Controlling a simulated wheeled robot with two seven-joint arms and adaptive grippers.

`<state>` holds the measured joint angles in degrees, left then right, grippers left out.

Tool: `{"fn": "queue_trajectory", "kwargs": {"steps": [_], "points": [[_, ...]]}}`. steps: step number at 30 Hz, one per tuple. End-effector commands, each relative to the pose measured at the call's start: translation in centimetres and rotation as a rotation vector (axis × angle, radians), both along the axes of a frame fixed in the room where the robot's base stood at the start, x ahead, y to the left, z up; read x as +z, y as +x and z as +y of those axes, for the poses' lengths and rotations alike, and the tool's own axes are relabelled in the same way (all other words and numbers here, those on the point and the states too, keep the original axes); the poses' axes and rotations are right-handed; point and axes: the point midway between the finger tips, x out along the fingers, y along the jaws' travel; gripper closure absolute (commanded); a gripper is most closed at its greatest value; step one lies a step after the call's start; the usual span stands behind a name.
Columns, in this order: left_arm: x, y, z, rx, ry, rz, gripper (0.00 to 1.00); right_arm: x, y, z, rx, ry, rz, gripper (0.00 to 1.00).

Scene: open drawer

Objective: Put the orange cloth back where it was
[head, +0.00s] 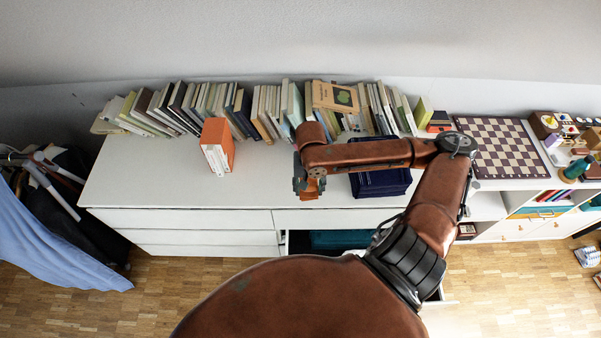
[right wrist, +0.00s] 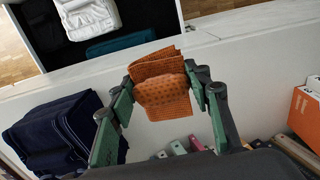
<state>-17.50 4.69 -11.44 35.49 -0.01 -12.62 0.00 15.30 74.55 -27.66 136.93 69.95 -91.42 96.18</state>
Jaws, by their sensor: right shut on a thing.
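My right gripper (head: 309,182) is above the white dresser top, pointing down, shut on the orange cloth (head: 311,191). In the right wrist view the folded, patterned orange cloth (right wrist: 163,92) is pinched between the green fingers of the gripper (right wrist: 165,78). The open drawer (head: 296,240) is at the dresser's front, partly hidden by my arm and body. In the right wrist view the drawer holds white cloth (right wrist: 90,17), dark cloth (right wrist: 42,30) and teal cloth (right wrist: 120,43). My left gripper is not in view.
A navy folded stack (head: 380,180) lies on the dresser right of the gripper. An orange-and-white box (head: 218,147) stands to its left. A row of books (head: 200,105) lines the back. A chessboard (head: 505,148) is at right. The dresser's left part (head: 145,185) is clear.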

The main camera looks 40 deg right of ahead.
Motion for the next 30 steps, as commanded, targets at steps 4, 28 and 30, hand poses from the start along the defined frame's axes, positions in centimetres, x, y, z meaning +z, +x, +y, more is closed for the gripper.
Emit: {"fn": "queue_trajectory", "kwargs": {"steps": [4, 28, 30], "points": [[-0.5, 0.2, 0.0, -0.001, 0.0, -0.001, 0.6, -1.1, 2.2, -1.2, -0.015, 0.001, 0.0, 0.74], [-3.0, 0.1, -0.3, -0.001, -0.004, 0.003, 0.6, -9.8, 12.2, -6.1, -0.01, -0.001, 0.001, 0.74], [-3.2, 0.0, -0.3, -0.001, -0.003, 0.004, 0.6, -10.6, 12.2, -6.1, -0.009, 0.0, 0.003, 0.74]]}}
